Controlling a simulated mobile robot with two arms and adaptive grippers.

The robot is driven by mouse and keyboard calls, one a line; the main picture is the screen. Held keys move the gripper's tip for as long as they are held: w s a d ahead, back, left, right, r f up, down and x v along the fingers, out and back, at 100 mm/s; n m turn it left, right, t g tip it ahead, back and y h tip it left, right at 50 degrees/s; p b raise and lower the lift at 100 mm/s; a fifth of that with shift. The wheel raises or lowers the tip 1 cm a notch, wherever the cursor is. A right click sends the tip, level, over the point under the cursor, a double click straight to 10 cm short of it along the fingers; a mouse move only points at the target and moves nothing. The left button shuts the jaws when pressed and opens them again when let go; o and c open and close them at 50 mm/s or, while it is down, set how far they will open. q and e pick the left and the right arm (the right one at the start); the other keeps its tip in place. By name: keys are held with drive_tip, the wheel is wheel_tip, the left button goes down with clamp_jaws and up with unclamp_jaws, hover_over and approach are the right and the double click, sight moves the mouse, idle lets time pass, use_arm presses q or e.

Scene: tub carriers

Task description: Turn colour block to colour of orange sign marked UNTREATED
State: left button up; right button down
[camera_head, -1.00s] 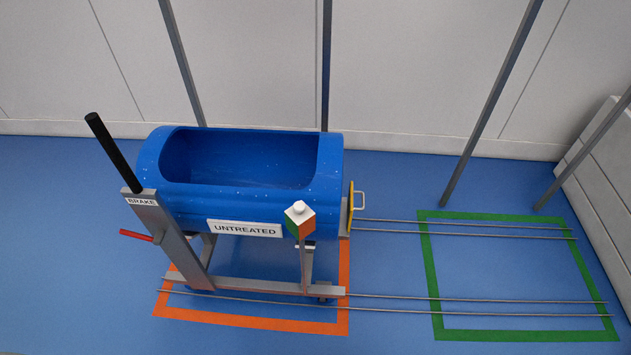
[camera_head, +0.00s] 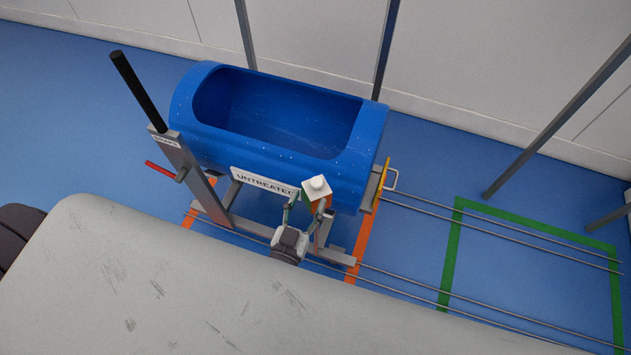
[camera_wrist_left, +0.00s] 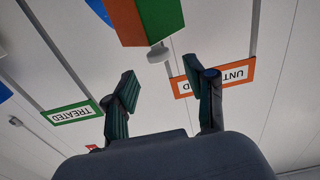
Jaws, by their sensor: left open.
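The colour block (camera_head: 316,189) stands on a post at the front of the blue tub, with a white top and round knob. In the left wrist view the block (camera_wrist_left: 147,18) shows an orange and a green face. My left gripper (camera_head: 307,206) is open, its fingers near the block's lower part in the head view. In the left wrist view the open fingers (camera_wrist_left: 160,80) have a gap between them, and the block lies beyond the tips. The orange sign (camera_wrist_left: 233,77), reading "UNT", is partly hidden by a finger. My right gripper is not in view.
The blue tub (camera_head: 240,155) has a white UNTREATED plate (camera_head: 264,183), a black-handled brake lever (camera_head: 138,90) and a red handle (camera_head: 160,168). Rails (camera_head: 500,227) run right to a green floor frame (camera_head: 450,255). A green TREATED sign (camera_wrist_left: 72,114) shows in the wrist view.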

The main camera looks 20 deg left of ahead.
sight(314, 187)
use_arm(q)
drive_tip(key=w, duration=0.4)
drive_tip(key=shift+w+d, duration=0.1)
drive_tip(key=shift+w, duration=0.55)
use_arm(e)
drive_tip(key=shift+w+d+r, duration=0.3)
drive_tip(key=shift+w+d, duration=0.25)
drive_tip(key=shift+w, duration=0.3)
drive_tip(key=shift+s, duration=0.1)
use_arm(q)
drive_tip(key=shift+c, duration=1)
clamp_jaws()
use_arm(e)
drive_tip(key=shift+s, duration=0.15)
